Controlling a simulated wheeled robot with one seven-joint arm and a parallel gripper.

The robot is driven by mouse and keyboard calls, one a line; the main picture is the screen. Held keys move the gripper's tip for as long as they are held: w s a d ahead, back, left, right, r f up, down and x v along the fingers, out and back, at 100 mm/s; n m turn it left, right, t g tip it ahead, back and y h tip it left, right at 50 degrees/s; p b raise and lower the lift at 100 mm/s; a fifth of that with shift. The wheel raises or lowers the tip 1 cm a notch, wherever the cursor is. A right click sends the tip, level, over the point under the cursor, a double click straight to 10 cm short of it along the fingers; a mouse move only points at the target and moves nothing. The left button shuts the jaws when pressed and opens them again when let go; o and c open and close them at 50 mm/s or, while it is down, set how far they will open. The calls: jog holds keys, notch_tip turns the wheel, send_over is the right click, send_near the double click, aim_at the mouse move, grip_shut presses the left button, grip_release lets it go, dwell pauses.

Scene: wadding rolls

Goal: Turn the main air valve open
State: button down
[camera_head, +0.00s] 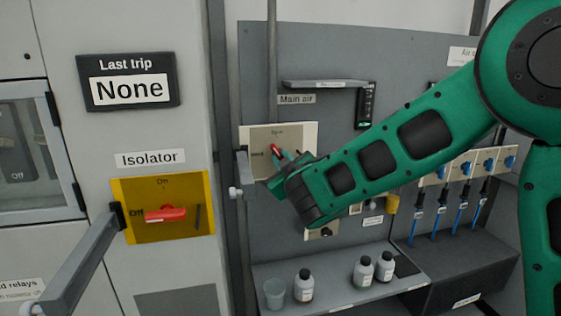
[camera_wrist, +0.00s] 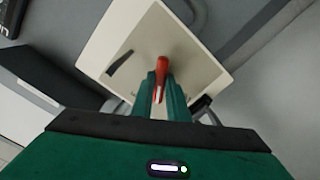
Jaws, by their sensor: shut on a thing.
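The main air valve has a red handle (camera_head: 276,149) on a pale plate (camera_head: 307,135) with markings, under the "Main air" label (camera_head: 296,99). My green gripper (camera_head: 291,165) reaches it from the lower right. In the wrist view, the red handle (camera_wrist: 160,72) stands between the two green fingers of my gripper (camera_wrist: 160,92), which are shut on it. The plate (camera_wrist: 112,48) lies behind, with a dark mark to the left of the handle. In the head view my fingers and wrist hide part of the plate, and the marking text is too small to read surely.
A yellow isolator panel (camera_head: 197,192) with a red handle (camera_head: 165,214) is on the cabinet at left. Grey bars (camera_head: 75,255) jut out nearby. Below my gripper, a shelf (camera_head: 335,289) holds bottles (camera_head: 304,287) and a cup (camera_head: 274,294). Blue-handled tools or valves (camera_head: 466,168) are at right.

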jog(key=m, duration=0.6)
jog(key=shift+f, duration=0.2)
jog(key=shift+m, duration=0.4)
jog(key=c, duration=1.7)
grip_release()
jog(key=shift+r, duration=0.1)
jog(key=shift+s, duration=0.1)
jog(key=v, duration=1)
jog(key=shift+s+d+r, duration=0.1)
jog(key=shift+s+d, duration=0.05)
jog(key=shift+s, duration=0.1)
